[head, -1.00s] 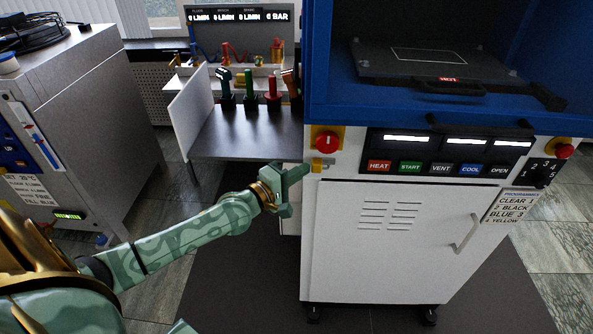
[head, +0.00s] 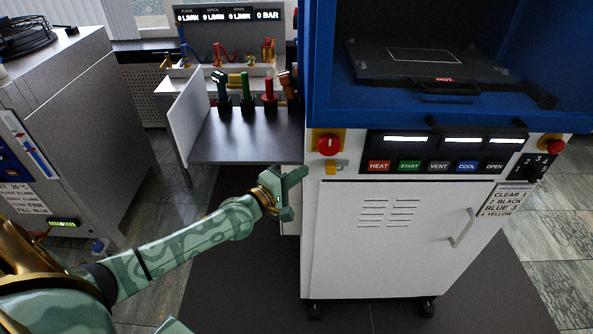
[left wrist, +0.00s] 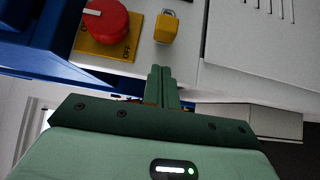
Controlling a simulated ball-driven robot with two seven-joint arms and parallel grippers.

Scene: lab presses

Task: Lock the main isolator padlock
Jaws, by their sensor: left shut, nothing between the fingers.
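The yellow padlock (head: 331,168) hangs just below the red isolator knob (head: 328,145) on its yellow plate, at the left of the press front. In the left wrist view the padlock (left wrist: 167,27) is at the top centre, right of the red knob (left wrist: 105,20); OFF shows on the plate. I cannot tell whether its shackle is closed. My left gripper (head: 304,172) is shut and empty, left of the padlock in the head view and apart from it. Its fingers (left wrist: 161,78) point toward the padlock in the left wrist view. My right gripper is not in view.
A row of labelled buttons (head: 437,167) lies right of the isolator. A white cabinet door (head: 385,245) with a handle is below. A bench (head: 240,140) with coloured levers stands behind left, and a grey machine (head: 75,120) is at far left. Floor between is clear.

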